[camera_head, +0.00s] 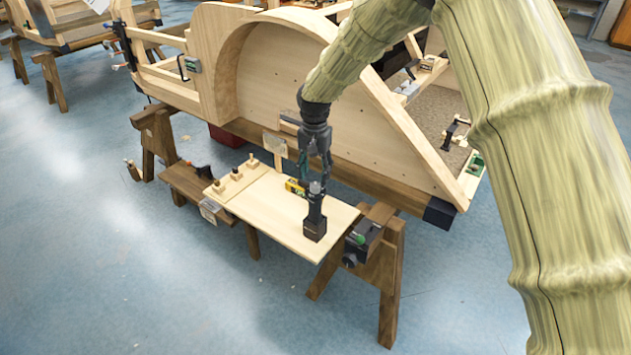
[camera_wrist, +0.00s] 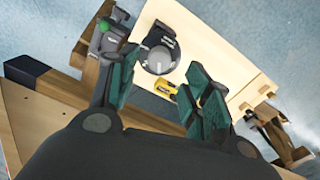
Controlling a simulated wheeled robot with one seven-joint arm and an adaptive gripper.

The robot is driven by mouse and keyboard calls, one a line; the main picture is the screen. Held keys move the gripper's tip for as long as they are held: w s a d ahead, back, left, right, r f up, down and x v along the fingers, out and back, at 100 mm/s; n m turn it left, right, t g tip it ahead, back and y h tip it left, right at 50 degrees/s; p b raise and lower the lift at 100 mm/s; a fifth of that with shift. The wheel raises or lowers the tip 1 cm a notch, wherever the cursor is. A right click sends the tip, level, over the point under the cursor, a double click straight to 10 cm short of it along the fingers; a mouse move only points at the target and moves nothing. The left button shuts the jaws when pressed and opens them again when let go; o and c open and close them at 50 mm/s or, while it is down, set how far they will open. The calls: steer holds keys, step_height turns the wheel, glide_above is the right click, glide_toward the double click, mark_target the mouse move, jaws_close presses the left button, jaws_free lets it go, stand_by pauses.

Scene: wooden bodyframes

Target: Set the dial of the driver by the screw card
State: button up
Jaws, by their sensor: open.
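The driver (camera_head: 314,220) is a dark upright tool on a pale board (camera_head: 268,215). In the wrist view its round grey dial (camera_wrist: 158,61) faces up, with a figure like a 2 near its lower left edge; its pointer setting is too small to tell. My gripper (camera_head: 316,172) hangs just above the driver, pointing down. In the wrist view its green-padded fingers (camera_wrist: 163,74) are spread and empty, with the dial between and beyond their tips. A small pale card (camera_head: 276,144) stands behind the board and another card (camera_head: 209,211) hangs at its left; I cannot read either.
A yellow item (camera_head: 295,187) lies close behind the driver. A black clamp-like device with a green spot (camera_head: 361,241) sits at the trestle on the right. The wooden bodyframe (camera_head: 270,75) rises behind.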

mark_target(316, 184)
steer(key=shift+d+f, duration=0.1)
steer(key=shift+f, duration=2.1)
steer(key=c, duration=1)
